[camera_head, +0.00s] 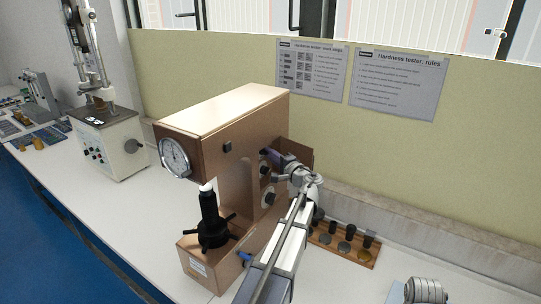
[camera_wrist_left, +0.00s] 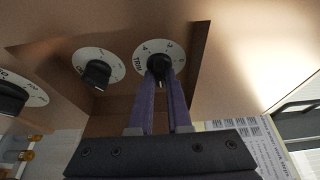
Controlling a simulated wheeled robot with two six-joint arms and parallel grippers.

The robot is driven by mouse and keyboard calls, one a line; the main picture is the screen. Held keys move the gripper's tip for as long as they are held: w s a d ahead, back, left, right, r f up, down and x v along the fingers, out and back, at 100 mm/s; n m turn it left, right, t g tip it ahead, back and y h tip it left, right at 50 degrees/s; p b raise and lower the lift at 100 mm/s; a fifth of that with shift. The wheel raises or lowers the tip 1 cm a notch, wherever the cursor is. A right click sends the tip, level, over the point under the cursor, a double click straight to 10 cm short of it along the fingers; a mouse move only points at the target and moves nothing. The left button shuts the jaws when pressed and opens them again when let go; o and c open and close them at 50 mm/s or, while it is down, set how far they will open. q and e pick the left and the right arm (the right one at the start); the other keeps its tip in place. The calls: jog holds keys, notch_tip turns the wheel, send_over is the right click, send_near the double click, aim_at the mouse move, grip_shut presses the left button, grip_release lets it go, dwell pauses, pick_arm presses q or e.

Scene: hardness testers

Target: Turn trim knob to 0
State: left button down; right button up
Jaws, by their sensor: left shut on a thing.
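The hardness tester (camera_head: 215,115) is a tan and brown machine with a round dial gauge on its front. In the left wrist view the trim knob (camera_wrist_left: 158,65) is black on a round white plate with partly readable markings. My left gripper (camera_wrist_left: 160,82) has its two purple fingers on either side of this knob, shut on it. In the head view the left gripper (camera_head: 269,155) is at the uppermost knob on the tester's side and hides most of it. The pointer's exact setting cannot be read. My right gripper is not in view.
A second black knob (camera_wrist_left: 97,73) sits close beside the trim knob, and a third (camera_wrist_left: 12,97) lies farther left. A wooden rack (camera_head: 345,245) with several small pieces stands to the right. A metal cylinder (camera_head: 425,290) is at lower right. Another tester (camera_head: 108,145) stands at left.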

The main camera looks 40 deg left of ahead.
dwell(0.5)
pick_arm(q)
jog(key=shift+w+f+n+g+y+b, duration=0.1)
jog(key=shift+n+g+y+b, duration=1.2)
jog(key=shift+n, duration=2.35)
jog(key=shift+w+f+n+g+y+b, duration=0.1)
jog(key=shift+n+g+y+b, duration=0.65)
jog(key=shift+n+b, duration=1.9)
jog(key=shift+w+f+n+g+y+b, duration=0.1)
jog(key=shift+n+g+y+b, duration=0.85)
jog(key=shift+n, duration=3.65)
jog(key=shift+n+g+p, duration=0.3)
jog(key=shift+g+p, duration=0.1)
jog(key=shift+g, duration=0.1)
jog(key=c, duration=0.9)
grip_release()
jog(key=shift+o, duration=0.2)
